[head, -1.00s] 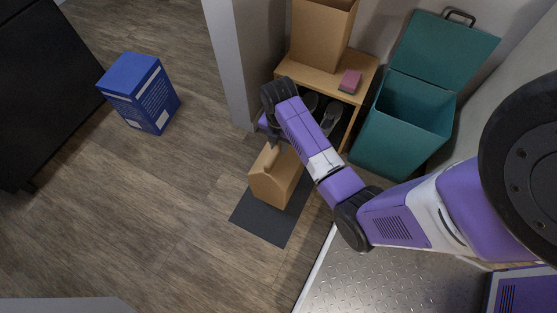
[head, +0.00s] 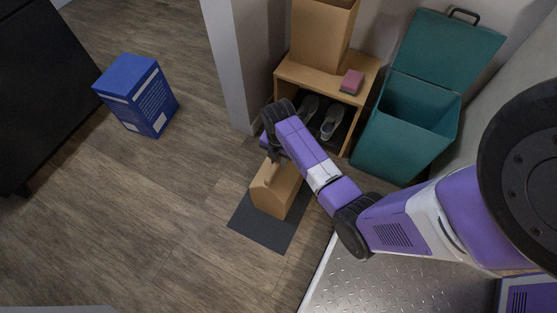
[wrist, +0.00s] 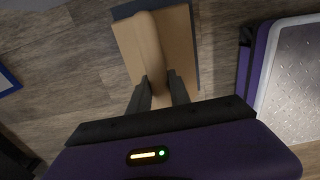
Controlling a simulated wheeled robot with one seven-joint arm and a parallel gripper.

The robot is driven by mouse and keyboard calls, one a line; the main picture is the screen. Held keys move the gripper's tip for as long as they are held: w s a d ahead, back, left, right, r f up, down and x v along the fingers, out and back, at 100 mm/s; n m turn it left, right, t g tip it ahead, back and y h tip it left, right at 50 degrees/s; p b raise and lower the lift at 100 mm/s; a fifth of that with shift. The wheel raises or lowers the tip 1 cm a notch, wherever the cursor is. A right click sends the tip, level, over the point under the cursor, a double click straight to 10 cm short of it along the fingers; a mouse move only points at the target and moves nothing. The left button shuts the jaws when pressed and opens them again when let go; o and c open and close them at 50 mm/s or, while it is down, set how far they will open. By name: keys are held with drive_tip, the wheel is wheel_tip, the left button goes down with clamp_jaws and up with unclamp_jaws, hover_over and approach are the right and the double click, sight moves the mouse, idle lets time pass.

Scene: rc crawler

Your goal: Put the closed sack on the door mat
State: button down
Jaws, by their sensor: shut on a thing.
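The closed sack (head: 274,191) is a tan paper bag with a folded top. In the head view it is upright over the dark grey door mat (head: 262,232), and I cannot tell whether its base touches the mat. My gripper (head: 274,160) is above the sack and shut on its folded top. In the wrist view the two dark fingers of my gripper (wrist: 160,92) pinch the top ridge of the sack (wrist: 123,42). A strip of the mat (wrist: 194,10) shows beside it. The sack hides part of the mat.
A wooden shoe bench (head: 318,81) with shoes inside bears an open brown bag (head: 320,35) and a pink sponge (head: 351,82). An open teal bin (head: 404,140) stands right of it. A blue box (head: 138,96) stands on the floor at left. The floor between is clear.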

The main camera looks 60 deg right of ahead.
drive_tip(key=c, duration=1.2)
unclamp_jaws()
drive_tip(key=shift+f, duration=0.15)
